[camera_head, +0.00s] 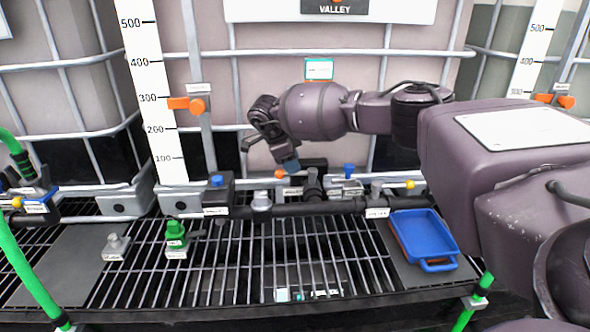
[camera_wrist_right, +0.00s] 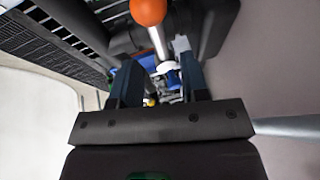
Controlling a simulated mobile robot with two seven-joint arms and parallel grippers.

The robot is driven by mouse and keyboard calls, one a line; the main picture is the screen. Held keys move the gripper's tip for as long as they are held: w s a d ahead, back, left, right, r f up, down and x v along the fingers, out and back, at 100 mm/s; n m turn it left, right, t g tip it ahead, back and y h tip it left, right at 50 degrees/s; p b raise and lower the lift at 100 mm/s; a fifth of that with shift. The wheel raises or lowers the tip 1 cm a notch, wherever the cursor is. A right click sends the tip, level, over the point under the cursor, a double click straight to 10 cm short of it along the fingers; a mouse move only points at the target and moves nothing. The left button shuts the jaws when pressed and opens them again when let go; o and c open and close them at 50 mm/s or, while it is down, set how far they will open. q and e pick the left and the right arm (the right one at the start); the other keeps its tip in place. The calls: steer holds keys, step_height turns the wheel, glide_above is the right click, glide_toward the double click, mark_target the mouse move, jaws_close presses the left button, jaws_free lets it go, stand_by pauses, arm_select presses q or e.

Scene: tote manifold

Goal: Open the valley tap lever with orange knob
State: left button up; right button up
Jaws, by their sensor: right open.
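The valley tap's lever has an orange knob (camera_head: 280,174) low in front of the large tank marked VALLEY. In the right wrist view the orange knob (camera_wrist_right: 148,12) is at the top, with its pale metal stem running down towards the gap between my fingers. My right gripper (camera_head: 287,163) points down just above and beside the knob. In the wrist view, my right gripper (camera_wrist_right: 158,66) has its fingers apart, with no clear contact on the lever. The wrist and fingers partly hide the tap body. My left gripper is out of view.
A dark pipe manifold (camera_head: 300,208) with blue and yellow knobs runs along the tank's foot. A green fitting (camera_head: 176,238) and a grey fitting (camera_head: 115,246) stand at left. Another orange-handled clamp (camera_head: 190,105) is on the tank post.

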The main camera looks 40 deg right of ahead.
steer(key=shift+x, duration=1.55)
steer(key=shift+c, duration=0.4)
jaws_close()
